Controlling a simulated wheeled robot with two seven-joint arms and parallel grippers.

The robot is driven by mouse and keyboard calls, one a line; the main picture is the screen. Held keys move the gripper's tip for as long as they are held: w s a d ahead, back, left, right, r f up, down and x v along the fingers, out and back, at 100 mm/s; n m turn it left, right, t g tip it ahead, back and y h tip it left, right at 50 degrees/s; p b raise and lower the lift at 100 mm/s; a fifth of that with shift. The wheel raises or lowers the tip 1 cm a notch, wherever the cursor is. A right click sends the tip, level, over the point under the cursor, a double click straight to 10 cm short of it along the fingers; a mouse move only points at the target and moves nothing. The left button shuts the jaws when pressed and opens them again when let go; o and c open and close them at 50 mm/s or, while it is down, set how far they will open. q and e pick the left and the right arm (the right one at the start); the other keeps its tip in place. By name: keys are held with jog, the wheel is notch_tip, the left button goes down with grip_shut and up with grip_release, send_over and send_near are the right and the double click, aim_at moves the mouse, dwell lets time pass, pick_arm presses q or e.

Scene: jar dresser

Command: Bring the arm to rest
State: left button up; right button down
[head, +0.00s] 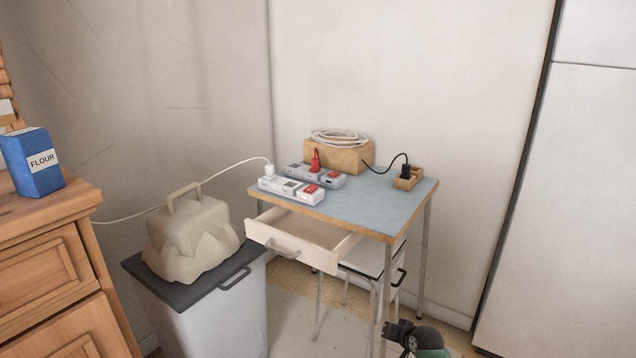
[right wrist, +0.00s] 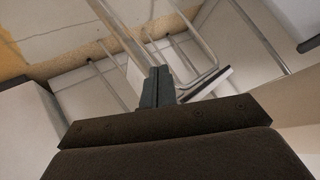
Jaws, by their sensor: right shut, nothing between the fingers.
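My right gripper (head: 391,330) shows at the bottom of the head view, low in front of the small blue-topped table (head: 385,205). In the right wrist view its two dark fingers (right wrist: 157,86) are together with nothing between them. Metal legs and the white stool (right wrist: 203,85) lie beyond the fingers in that view. My left gripper is in neither view.
The table's drawer (head: 290,244) stands open and looks empty. Power strips (head: 292,190) and a cable box (head: 338,155) sit on the table. A lidded bin (head: 215,310) carrying a beige case (head: 190,240) stands left, near a wooden dresser (head: 50,285) with a flour packet (head: 32,163).

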jog(key=s+a+r+n+g+h+p, duration=0.15)
jog(key=s+r+p, duration=0.35)
jog(key=s, duration=0.6)
jog(key=s+a+r+n+g+p, duration=0.1)
jog(key=s+a+r+n+p, duration=0.15)
jog(key=s+r, duration=0.75)
jog(key=s+a+r+n+g+h+p, duration=0.15)
jog(key=s+r+p, duration=0.25)
jog(key=s, duration=0.9)
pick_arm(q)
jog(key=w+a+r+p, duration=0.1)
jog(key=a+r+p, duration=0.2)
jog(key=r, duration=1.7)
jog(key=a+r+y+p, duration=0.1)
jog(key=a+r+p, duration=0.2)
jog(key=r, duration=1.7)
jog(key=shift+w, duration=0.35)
pick_arm(e)
jog(key=s+a+g+y, duration=0.1)
jog(key=s+a+g, duration=0.1)
jog(key=s, duration=1.4)
jog(key=shift+a+f+m+g, duration=0.25)
jog(key=shift+a+m+g, duration=0.1)
jog(key=shift+g, duration=0.25)
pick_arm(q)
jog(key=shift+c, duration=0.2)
